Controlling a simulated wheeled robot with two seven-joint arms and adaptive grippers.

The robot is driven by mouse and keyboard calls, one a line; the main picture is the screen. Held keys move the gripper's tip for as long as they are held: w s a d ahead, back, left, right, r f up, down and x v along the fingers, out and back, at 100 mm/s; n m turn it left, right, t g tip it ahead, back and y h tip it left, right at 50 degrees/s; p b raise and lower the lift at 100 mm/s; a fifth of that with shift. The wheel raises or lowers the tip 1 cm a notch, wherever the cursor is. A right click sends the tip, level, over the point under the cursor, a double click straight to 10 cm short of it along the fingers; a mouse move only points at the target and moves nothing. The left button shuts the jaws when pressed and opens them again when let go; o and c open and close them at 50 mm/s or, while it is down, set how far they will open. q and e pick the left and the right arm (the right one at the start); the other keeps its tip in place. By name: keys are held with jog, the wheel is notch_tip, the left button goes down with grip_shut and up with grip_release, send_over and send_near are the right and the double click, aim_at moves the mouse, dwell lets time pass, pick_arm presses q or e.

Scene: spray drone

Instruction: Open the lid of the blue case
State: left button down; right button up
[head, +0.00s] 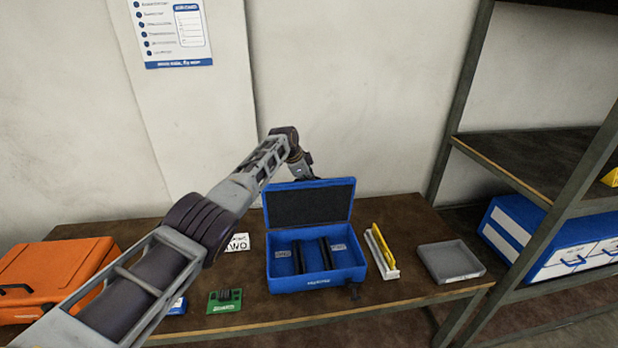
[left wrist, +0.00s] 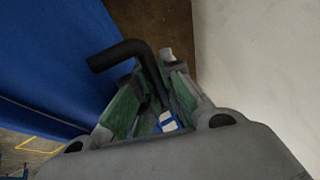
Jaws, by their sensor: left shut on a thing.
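The blue case (head: 317,281) stands on the brown table with its lid (head: 309,205) raised upright, showing a dark lining. Dark dividers and pale labels show inside. My left gripper (head: 304,168) is at the lid's top edge, reaching down behind it; its fingertips are hidden in the head view. In the left wrist view my left gripper (left wrist: 155,100) is shut on a black bent bar (left wrist: 122,51), which looks like a handle beside the blue surface (left wrist: 50,55). Where the bar joins the lid is not clear. My right gripper is not in view.
An orange case (head: 60,268) is at the left. A green board (head: 224,301) and a white card (head: 238,242) lie left of the blue case. Yellow and white strips (head: 381,250) and a grey tray (head: 450,262) are to its right. A shelf rack (head: 530,155) stands at the right.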

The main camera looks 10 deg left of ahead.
pick_arm(q)
jog(key=shift+w+r, duration=0.1)
jog(key=shift+r, duration=0.05)
jog(key=c, duration=1.8)
grip_release()
jog(key=shift+a, duration=0.1)
jog(key=shift+v, duration=5.9)
